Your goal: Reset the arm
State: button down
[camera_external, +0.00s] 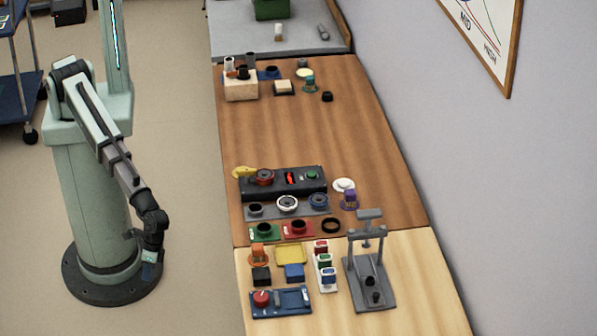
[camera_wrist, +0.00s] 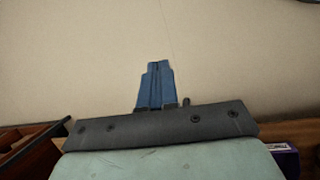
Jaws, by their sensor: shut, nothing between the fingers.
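My arm hangs folded down beside my pale green column at the left of the external view. My gripper (camera_external: 149,257) points down in the space left of the bench, low near the base and apart from everything on the bench. In the wrist view my gripper (camera_wrist: 155,72) shows as blue fingers pressed together, with nothing between them.
The long wooden bench (camera_external: 310,130) stands to the right. A dark test unit (camera_external: 275,187) sits mid-bench. A blue cart (camera_external: 15,97) stands far left.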

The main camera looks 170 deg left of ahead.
jog(key=s+d+f+m+g, duration=0.2)
jog(key=s+d+f+m, duration=0.2)
jog(key=s+d+f, duration=0.3)
jog(key=s+d+f+m+g, duration=0.2)
jog(key=s+d+f+m, duration=0.15)
jog(key=s+d, duration=0.55)
jog(key=s+d+f+m+g+y, duration=0.1)
jog(key=s+d+m, duration=0.3)
jog(key=s, duration=0.6)
jog(key=s+d+f+m+g+y, duration=0.2)
jog(key=s+d+f+m+g, duration=0.1)
jog(key=s, duration=0.8)
jog(key=shift+d+f+m, duration=0.5)
jog(key=shift+d+m, duration=0.3)
jog(key=shift+m, duration=0.25)
